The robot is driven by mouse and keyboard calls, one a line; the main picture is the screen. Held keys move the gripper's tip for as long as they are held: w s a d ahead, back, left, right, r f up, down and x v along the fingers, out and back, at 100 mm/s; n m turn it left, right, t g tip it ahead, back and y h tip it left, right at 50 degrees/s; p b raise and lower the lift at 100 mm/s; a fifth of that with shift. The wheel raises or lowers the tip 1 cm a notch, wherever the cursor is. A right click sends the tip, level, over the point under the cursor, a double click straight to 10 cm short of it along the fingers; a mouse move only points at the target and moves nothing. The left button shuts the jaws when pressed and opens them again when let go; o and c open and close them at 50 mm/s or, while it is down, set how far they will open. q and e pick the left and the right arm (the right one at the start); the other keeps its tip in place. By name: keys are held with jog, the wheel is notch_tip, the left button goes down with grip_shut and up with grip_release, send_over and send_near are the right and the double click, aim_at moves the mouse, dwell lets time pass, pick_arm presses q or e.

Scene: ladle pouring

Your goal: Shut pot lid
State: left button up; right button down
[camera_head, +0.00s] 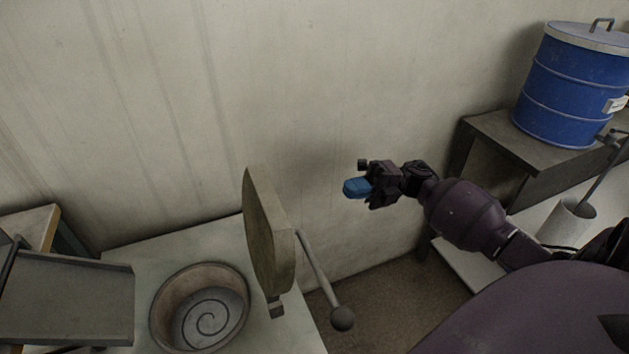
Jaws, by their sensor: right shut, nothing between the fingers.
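The round brown pot (162,310) sits on a pale table at lower left, uncovered, with a spiral on the surface inside it. The thick beige lid (268,235) stands nearly upright on the pot's right side, tilted open. A grey rod with a dark ball knob (342,318) sticks out from the lid's side toward the lower right. My right gripper (355,188) has blue fingertips; it is shut and empty, in the air to the right of the lid and apart from it. My left gripper is out of view.
A blue barrel (569,88) stands on a dark shelf (500,135) at upper right. Below it, a rod rests in a pale cup (566,222). A dark grey flat panel (70,300) is at the left. A pale wall runs behind; open floor lies right of the table.

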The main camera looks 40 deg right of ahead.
aim_at(279, 200)
jog(key=p+x, duration=0.1)
jog(key=x, duration=1.2)
jog(key=shift+w+a+r, duration=0.1)
jog(key=shift+a, duration=0.15)
jog(key=shift+w, duration=0.1)
